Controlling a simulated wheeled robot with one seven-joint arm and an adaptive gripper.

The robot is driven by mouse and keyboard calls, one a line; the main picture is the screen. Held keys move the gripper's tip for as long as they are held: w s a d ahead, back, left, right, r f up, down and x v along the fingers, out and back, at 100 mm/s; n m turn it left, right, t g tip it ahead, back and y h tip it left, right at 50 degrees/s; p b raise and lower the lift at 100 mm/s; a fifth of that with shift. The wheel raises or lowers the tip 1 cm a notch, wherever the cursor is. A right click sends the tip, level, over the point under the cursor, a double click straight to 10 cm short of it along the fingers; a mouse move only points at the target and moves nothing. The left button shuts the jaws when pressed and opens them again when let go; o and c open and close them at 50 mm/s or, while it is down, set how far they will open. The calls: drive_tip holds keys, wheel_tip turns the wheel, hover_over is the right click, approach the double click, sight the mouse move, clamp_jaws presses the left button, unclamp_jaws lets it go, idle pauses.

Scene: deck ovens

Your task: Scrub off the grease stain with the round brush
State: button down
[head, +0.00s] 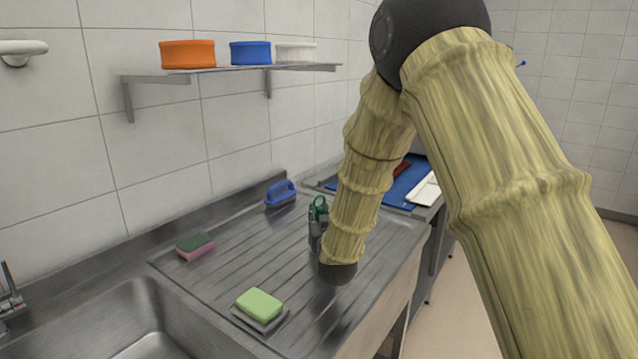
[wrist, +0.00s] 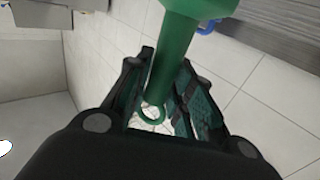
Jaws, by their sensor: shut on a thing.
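My gripper (head: 317,228) is over the ribbed steel drainboard (head: 215,275) in the head view, partly hidden by my arm. In the wrist view my gripper (wrist: 167,66) is shut around the green handle of the round brush (wrist: 176,50). The handle has a ring at its near end and a wider green part at the top edge of the picture. A bit of the green brush (head: 320,204) also shows above my gripper in the head view. Its bristles are not visible. I cannot make out a grease stain in either view.
A blue-handled brush (head: 281,192) stands near the wall. A pink and green sponge (head: 195,246) and a light green sponge on a grey pad (head: 259,304) lie on the drainboard. A sink (head: 130,320) is front left. A blue board (head: 407,180) lies behind my arm.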

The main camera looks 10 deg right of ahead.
sight(315, 200)
drive_tip(key=shift+s+a, duration=0.3)
drive_tip(key=shift+a, duration=0.1)
drive_tip(key=r, duration=0.1)
drive_tip(key=r+p, duration=0.1)
drive_tip(key=shift+s+d+r, duration=0.2)
drive_tip(key=shift+d+r, duration=0.05)
drive_tip(key=shift+r, duration=0.05)
drive_tip(key=shift+w+a+r+p, duration=0.1)
drive_tip(key=shift+a+r+p, duration=0.25)
drive_tip(key=shift+r, duration=0.3)
drive_tip(key=shift+a+r+p, duration=0.15)
drive_tip(key=shift+r+p, duration=0.25)
drive_tip(key=shift+r, duration=0.25)
drive_tip(key=shift+d+r+p, duration=0.15)
drive_tip(key=shift+r+p, duration=0.55)
drive_tip(key=shift+r, duration=0.7)
drive_tip(key=shift+r, duration=0.1)
